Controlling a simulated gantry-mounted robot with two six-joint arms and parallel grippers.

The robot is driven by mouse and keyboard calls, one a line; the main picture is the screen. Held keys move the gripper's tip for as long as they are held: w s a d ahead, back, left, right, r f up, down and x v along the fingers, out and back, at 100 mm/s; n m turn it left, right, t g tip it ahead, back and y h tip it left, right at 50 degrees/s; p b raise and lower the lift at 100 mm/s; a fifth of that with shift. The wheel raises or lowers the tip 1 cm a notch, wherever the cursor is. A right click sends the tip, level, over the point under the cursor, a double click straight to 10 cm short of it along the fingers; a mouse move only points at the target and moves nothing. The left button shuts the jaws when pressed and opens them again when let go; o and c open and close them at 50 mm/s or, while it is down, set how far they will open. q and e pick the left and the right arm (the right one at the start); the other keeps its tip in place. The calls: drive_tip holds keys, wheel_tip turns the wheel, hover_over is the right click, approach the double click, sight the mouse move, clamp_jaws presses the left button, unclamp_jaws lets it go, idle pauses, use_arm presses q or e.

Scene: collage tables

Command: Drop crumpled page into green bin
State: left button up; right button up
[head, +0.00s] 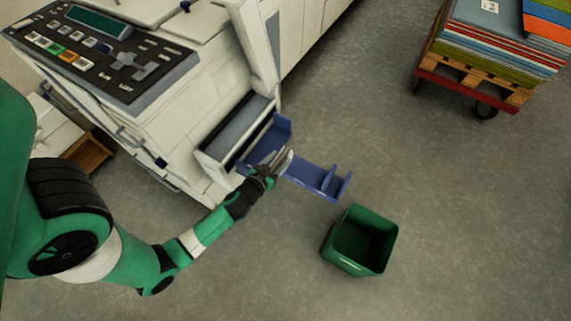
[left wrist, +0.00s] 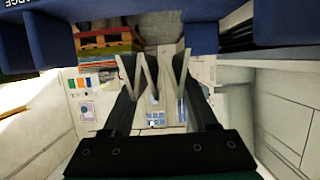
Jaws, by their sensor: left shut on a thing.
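The crumpled page (head: 284,157) is a small pale grey piece at the tip of my left gripper (head: 276,164). In the left wrist view the page (left wrist: 151,77) looks folded in a zigzag between the dark fingers of my left gripper (left wrist: 155,95). The gripper is shut on it, at the blue tray on the copier's side. I cannot tell whether the page touches the tray. The open green bin (head: 345,259) stands upright on the floor, right of and below the gripper in the head view. Its inside looks empty. My right gripper is not in view.
The blue tray (head: 318,178) juts out from the white copier (head: 190,105) between my gripper and the bin. A cart (head: 470,89) with a pallet of colourful stacked sheets stands at the top right. The grey floor (head: 450,220) around the bin is clear.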

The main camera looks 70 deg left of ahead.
sight(284, 160)
use_arm(q)
drive_tip(key=f, duration=0.1)
drive_tip(key=w+a+f+b, duration=0.1)
drive_tip(key=w+f, duration=0.1)
drive_tip(key=f, duration=0.1)
drive_tip(key=shift+w+a+f+b, duration=0.1)
drive_tip(key=shift+w+a+b, duration=0.05)
drive_tip(key=shift+a+b, duration=0.2)
drive_tip(key=f+b, duration=0.3)
drive_tip(key=shift+w+a+f, duration=0.1)
drive_tip(key=shift+w+f, duration=0.15)
drive_tip(key=shift+f, duration=0.15)
drive_tip(key=shift+s+r, duration=0.1)
drive_tip(key=shift+r, duration=0.05)
drive_tip(key=o, duration=1.3)
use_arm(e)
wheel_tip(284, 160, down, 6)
